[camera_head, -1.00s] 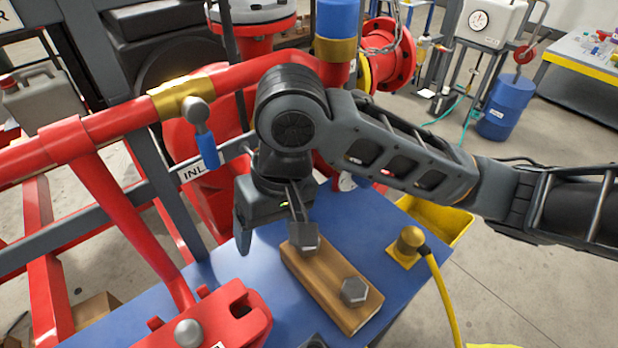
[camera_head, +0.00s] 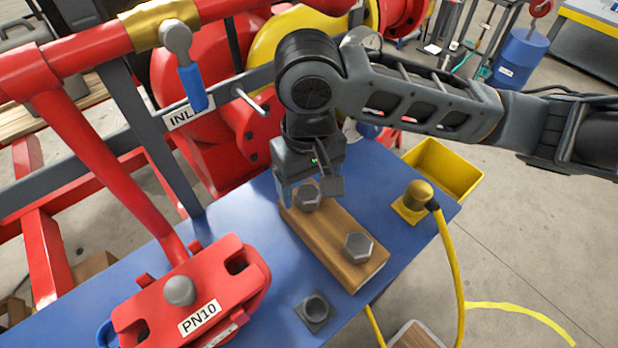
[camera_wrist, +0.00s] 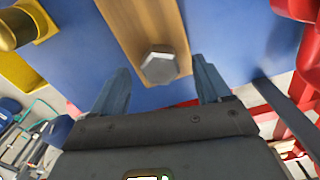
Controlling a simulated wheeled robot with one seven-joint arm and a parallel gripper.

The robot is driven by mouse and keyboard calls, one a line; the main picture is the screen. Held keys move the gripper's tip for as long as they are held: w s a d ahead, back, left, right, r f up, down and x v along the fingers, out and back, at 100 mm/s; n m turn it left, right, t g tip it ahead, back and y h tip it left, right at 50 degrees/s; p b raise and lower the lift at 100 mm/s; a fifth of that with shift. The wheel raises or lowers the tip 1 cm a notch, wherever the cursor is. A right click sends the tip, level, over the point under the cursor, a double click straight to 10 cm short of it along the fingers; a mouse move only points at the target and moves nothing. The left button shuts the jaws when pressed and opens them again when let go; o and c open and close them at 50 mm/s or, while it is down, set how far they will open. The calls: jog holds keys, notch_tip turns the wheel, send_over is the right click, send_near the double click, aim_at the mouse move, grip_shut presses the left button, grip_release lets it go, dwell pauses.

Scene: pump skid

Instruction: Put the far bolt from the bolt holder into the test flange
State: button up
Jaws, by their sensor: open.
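The bolt holder is a wooden block (camera_head: 330,241) on the blue bench, with two grey hex-headed bolts. The far bolt (camera_head: 308,196) stands at its back end, and the near bolt (camera_head: 358,247) toward its front end. My gripper (camera_head: 308,194) is above the block's back end, with its fingers by the far bolt. In the wrist view my gripper (camera_wrist: 163,85) is open, and the far bolt's head (camera_wrist: 159,65) lies between and slightly beyond the fingertips, not gripped. The red test flange (camera_head: 205,293), labelled PN10, is at the front left with slots in its edge.
A small dark socket piece (camera_head: 315,312) lies between flange and block. A brass connector (camera_head: 418,196) with a yellow cable stands right of the block. A yellow bin (camera_head: 446,168) is behind it. Red pipework (camera_head: 100,150) rises at left.

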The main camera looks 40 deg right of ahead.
jog(key=shift+f+b, duration=0.3)
jog(key=shift+f, duration=0.35)
jog(key=c, duration=1.2)
jog(key=o, duration=0.5)
jog(key=c, duration=0.5)
jog(key=shift+o, duration=0.2)
jog(key=shift+r+p, duration=2.4)
jog(key=shift+r, duration=0.15)
jog(key=shift+r+p, duration=0.35)
jog(key=shift+r, duration=0.65)
jog(key=shift+r, duration=0.1)
